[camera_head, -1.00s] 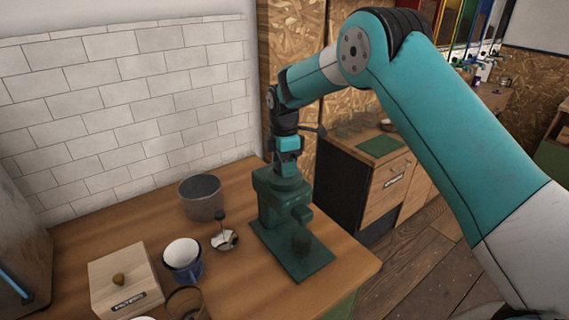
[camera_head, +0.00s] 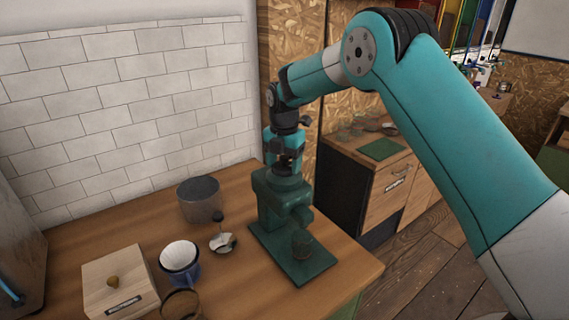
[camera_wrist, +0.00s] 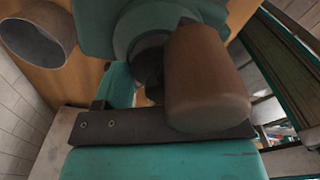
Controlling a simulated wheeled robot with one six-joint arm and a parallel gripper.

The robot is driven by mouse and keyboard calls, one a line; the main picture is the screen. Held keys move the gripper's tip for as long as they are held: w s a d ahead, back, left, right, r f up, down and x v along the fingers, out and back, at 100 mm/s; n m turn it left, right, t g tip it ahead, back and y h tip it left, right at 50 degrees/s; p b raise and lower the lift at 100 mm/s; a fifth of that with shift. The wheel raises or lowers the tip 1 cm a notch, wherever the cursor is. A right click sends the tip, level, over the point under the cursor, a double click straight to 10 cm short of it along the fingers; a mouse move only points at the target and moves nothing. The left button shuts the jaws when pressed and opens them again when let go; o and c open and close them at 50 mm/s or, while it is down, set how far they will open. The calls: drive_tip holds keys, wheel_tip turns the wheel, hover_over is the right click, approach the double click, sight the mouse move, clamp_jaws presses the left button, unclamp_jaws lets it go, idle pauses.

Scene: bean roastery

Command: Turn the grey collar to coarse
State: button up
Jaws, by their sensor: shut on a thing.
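The green grinder (camera_head: 270,200) stands upright near the front right corner of the wooden counter. My gripper (camera_head: 286,162) points down onto the top of the grinder and is shut on its collar. In the wrist view the grey collar (camera_wrist: 150,58) shows as a dark ring on the green grinder top. My gripper's teal and dark parts (camera_wrist: 140,95) reach it there. A brown cylinder (camera_wrist: 208,78) close to the camera covers part of the collar. The setting marks cannot be read.
A grey metal canister (camera_head: 200,200) stands left of the grinder, with a small metal scoop (camera_head: 222,242) in front. A blue cup with a white liner (camera_head: 180,258), a glass (camera_head: 182,304) and a wooden box (camera_head: 120,284) are farther left. A tiled wall (camera_head: 120,110) closes the back.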

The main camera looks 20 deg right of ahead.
drive_tip(key=shift+r+n, duration=0.1)
drive_tip(key=shift+n, duration=0.3)
drive_tip(key=o, duration=0.9)
wheel_tip(320, 180, up, 17)
drive_tip(key=b, duration=0.3)
drive_tip(key=shift+r, duration=0.15)
